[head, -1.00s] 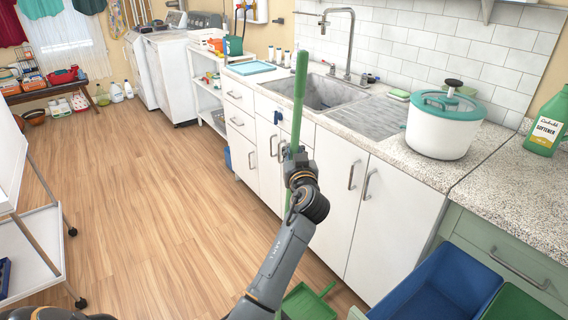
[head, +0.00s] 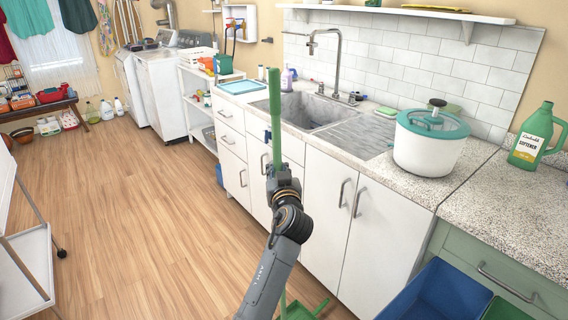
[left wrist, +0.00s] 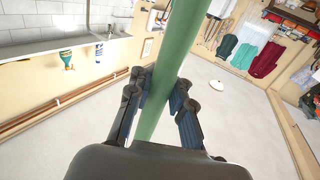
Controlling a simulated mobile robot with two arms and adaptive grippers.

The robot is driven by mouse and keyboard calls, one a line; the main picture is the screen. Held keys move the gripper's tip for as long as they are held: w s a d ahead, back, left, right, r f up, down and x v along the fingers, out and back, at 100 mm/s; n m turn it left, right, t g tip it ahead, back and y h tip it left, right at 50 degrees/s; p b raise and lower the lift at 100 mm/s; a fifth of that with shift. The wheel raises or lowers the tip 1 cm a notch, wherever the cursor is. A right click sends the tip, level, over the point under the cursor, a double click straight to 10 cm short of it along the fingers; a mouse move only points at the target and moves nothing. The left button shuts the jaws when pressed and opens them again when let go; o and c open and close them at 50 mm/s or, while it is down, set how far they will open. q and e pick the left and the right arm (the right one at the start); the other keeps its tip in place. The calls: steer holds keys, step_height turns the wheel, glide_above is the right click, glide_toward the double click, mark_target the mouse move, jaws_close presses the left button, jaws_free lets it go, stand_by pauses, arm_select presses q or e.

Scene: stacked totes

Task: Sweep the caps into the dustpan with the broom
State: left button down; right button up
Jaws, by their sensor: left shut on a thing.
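My left gripper (head: 283,186) is shut on the long green handle of the broom (head: 275,110), which stands nearly upright in front of the white sink cabinets. In the left wrist view, the fingers (left wrist: 158,100) close around the green handle (left wrist: 178,60) from both sides. The broom's lower end and bristles are hidden or out of the frame. Part of a green dustpan (head: 305,312) shows at the bottom edge of the head view, on the floor beside the handle's lower part. No caps can be made out. My right gripper is not in view.
White cabinets (head: 325,210) under a sink (head: 315,108) line the right side. A blue bin (head: 432,292) stands at the lower right, and a white cart (head: 25,265) at the left. The wood floor (head: 130,210) between is clear.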

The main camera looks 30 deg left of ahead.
arm_select(q)
steer(key=s+r+p, duration=0.1)
steer(key=s+a+r+p, duration=0.1)
steer(key=s, duration=0.1)
steer(key=s+p, duration=0.1)
steer(key=shift+s+a+r, duration=0.15)
steer(key=shift+a+r, duration=0.05)
steer(key=shift+r, duration=0.2)
stand_by(0.9)
